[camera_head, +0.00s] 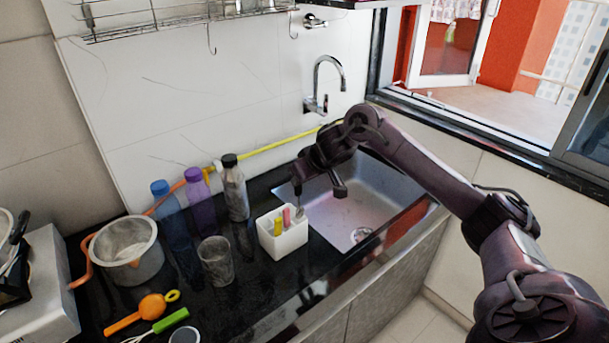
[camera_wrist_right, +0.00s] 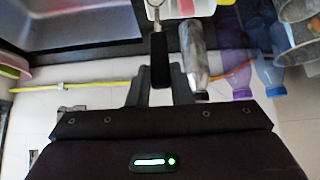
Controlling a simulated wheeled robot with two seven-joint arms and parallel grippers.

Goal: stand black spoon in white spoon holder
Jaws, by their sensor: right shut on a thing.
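The white spoon holder (camera_head: 268,243) stands on the dark counter left of the sink. Yellow and pink handles show in it. Its pale edge also shows at the top of the right wrist view (camera_wrist_right: 197,8). My right gripper (camera_wrist_right: 160,84) is shut on the dark handle of the black spoon (camera_wrist_right: 160,58). In the head view, this gripper (camera_head: 299,172) is just above the holder. The spoon's thin metal end points toward the holder; whether it is inside or above the holder I cannot tell. My left gripper is not in view.
A grey bottle (camera_head: 235,190), purple bottle (camera_head: 200,199) and blue bottle (camera_head: 174,222) stand left of the holder. A clear glass (camera_head: 216,263) and grey pot (camera_head: 130,255) are nearby. The sink (camera_head: 375,205) and tap (camera_head: 326,83) are right of the holder.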

